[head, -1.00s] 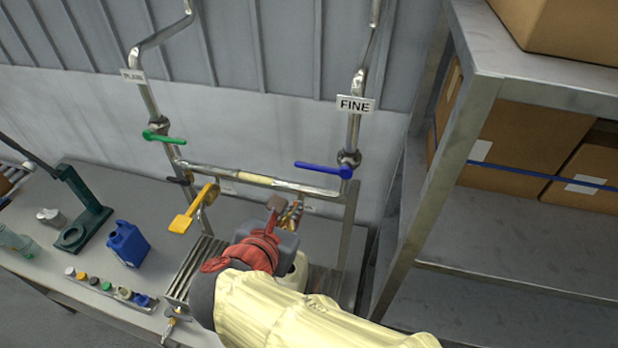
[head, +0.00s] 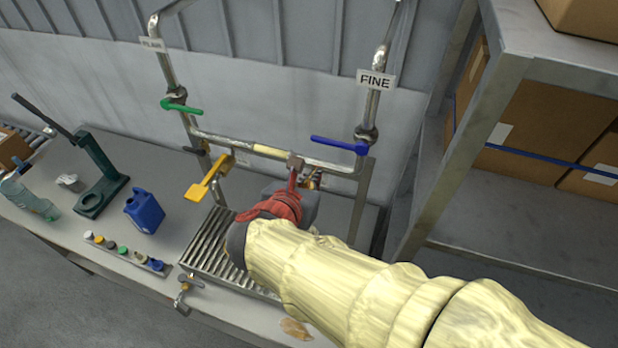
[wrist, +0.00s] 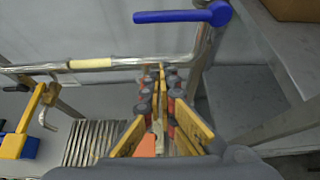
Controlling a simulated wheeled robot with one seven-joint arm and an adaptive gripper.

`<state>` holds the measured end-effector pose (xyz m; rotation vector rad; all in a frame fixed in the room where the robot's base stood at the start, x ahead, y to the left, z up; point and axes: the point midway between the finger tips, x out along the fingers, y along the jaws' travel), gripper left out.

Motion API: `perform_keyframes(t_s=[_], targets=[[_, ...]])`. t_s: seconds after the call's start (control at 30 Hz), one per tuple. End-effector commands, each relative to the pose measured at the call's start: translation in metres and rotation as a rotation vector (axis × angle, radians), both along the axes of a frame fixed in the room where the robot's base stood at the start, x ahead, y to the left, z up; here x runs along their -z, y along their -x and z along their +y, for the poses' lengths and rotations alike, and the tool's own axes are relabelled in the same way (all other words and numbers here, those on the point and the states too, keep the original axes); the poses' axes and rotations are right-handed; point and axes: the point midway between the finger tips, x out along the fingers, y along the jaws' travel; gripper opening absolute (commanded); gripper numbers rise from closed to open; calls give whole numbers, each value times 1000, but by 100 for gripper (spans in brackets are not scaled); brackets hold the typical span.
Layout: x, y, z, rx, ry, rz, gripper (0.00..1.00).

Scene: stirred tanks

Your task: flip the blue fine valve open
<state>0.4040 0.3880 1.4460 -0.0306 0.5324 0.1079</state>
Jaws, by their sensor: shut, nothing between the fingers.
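The blue fine valve handle (head: 338,145) sticks out to the left, crosswise to its upright pipe, under the white FINE label (head: 375,79). It also shows at the top of the wrist view (wrist: 183,15). My gripper (wrist: 155,72) is shut and empty. In the wrist view its fingertips lie below the blue handle, in front of the horizontal pipe. In the head view my arm and wrist hide most of the gripper, which is below and left of the blue handle and apart from it.
A green handle (head: 180,106) is on the left pipe and a yellow handle (head: 208,180) hangs below the cross pipe (head: 270,152). A blue jug (head: 144,210) and several coloured caps stand on the bench. A metal shelf (head: 480,130) with boxes is close at the right.

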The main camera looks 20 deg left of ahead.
Motion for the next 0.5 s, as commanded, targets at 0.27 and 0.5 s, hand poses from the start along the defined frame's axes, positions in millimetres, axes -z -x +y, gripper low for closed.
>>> perform_keyframes(t_s=[0.27, 0.5], targets=[[28, -48, 4, 3, 2, 2, 0], [-7, -52, 6, 0, -2, 0, 0]])
